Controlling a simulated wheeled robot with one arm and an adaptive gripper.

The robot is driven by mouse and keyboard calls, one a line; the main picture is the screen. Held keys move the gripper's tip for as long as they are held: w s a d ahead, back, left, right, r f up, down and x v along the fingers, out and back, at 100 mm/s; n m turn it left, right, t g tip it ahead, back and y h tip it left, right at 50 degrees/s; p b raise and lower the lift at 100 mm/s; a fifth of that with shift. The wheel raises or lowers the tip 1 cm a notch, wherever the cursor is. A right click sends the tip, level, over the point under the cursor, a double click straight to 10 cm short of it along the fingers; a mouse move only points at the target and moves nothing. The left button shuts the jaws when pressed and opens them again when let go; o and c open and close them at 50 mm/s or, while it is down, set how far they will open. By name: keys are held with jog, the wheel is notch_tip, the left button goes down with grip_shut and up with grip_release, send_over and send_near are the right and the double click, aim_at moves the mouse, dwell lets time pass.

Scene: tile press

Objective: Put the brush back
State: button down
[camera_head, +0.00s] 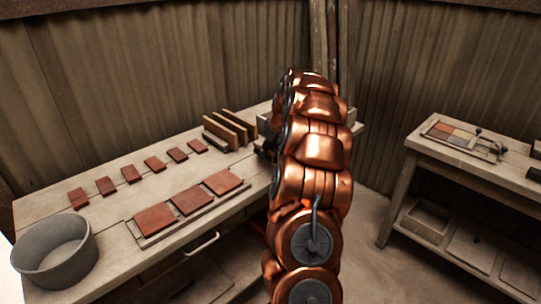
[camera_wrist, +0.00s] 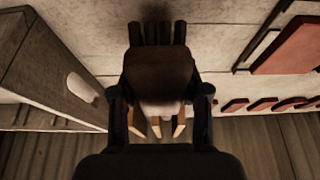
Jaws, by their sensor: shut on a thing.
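My gripper (camera_wrist: 160,98) is shut on the brush (camera_wrist: 160,72), a brown block-like body between the two dark fingers in the wrist view. Dark strips at its upper end may be bristles; I cannot tell for sure. The brush is above or on the pale worktable (camera_wrist: 225,15); whether it touches the top is unclear. In the head view my copper arm hides the brush and most of the gripper. A grey wooden box (camera_wrist: 42,70) with a pale oval slot stands to the left in the wrist view; its edge shows behind my arm in the head view (camera_head: 351,117).
Upright boards (camera_head: 229,131) stand on the table (camera_head: 110,174) left of my arm. Several small red tiles (camera_head: 154,163) lie in a row; larger ones (camera_head: 190,200) lie on a board. A grey tub (camera_head: 54,254) is front left. A second bench (camera_head: 455,166) stands right.

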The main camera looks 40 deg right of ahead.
jog(key=shift+w+d+f, duration=0.1)
jog(key=shift+w+d, duration=0.25)
jog(key=shift+d, duration=0.3)
jog(key=shift+w+d, duration=0.1)
jog(key=shift+d, duration=0.1)
jog(key=shift+f+p, duration=0.6)
jog(key=shift+f, duration=1.1)
jog(key=shift+f, duration=0.1)
jog(key=shift+f, duration=0.15)
jog(key=c, duration=0.6)
grip_release()
jog(key=shift+o, duration=0.2)
